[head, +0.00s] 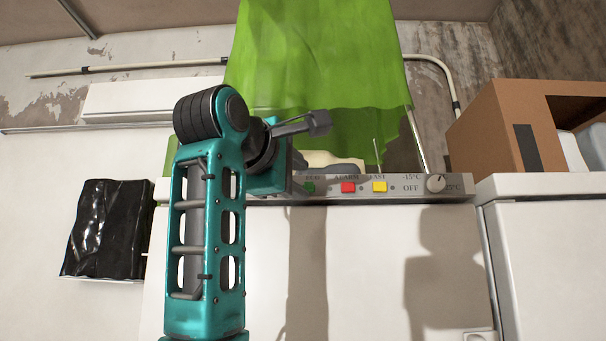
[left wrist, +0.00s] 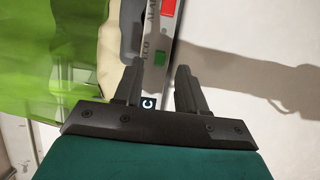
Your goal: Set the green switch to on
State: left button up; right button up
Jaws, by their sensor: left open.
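The green switch (head: 309,187) is a small square button on the front panel (head: 412,192) of a white chest appliance, left of a red switch (head: 348,187) and a yellow switch (head: 379,186). In the left wrist view the green switch (left wrist: 159,59) is just beyond the fingertips, between their lines, with the red switch (left wrist: 168,8) farther up. My left gripper (head: 318,122) is above and behind the panel in the head picture; in the left wrist view its fingers (left wrist: 158,72) are apart and empty. I cannot tell the switch's setting. My right gripper is not in view.
A green cloth (head: 318,50) hangs behind the panel. A dial (head: 436,183) is at the panel's right. A cardboard box (head: 510,125) stands on the right-hand white unit. A black bag (head: 105,228) is at the left. The space before the white front is clear.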

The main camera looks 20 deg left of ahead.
aim_at(308, 185)
pick_arm(q)
jog(key=shift+w+d+p, duration=0.15)
jog(key=shift+w+p, duration=0.15)
jog(key=shift+w, duration=1.25)
grip_shut()
